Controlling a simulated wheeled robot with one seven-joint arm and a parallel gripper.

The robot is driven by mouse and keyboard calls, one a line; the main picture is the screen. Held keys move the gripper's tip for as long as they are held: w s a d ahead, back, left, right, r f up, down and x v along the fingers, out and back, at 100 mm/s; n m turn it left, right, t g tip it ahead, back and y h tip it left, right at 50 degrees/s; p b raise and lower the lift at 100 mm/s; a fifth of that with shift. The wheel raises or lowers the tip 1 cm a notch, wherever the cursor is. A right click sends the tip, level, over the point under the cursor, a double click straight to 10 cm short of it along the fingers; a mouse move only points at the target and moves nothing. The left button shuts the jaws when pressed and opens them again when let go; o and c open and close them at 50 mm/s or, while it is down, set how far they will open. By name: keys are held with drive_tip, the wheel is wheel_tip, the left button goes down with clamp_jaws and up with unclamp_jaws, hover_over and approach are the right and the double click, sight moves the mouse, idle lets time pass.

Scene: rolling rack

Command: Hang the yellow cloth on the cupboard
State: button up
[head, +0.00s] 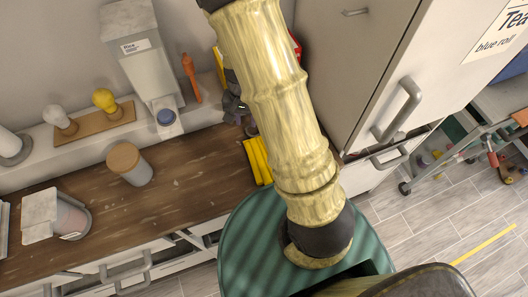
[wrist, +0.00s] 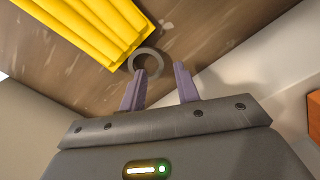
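The yellow cloth (head: 258,160) lies folded in ridges on the brown worktop, partly hidden behind my arm. In the wrist view the cloth (wrist: 92,28) fills the upper left, with a grey ring (wrist: 160,63) at its lower right corner. My gripper (wrist: 159,80) is open, its two purple fingers apart with nothing held. The ring shows just beyond the fingertips, nearest the left one; I cannot tell whether they touch. In the head view my gripper (head: 235,108) is a dark shape behind the cloth. The pale cupboard (head: 350,70) stands at the right with a grey handle (head: 400,108).
A wheeled cart (head: 470,150) stands at the far right. The left worktop (head: 140,215) has free room.

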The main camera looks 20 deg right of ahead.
sight(247, 128)
drive_tip(key=f, duration=0.4)
drive_tip(key=shift+w, duration=0.2)
clamp_jaws()
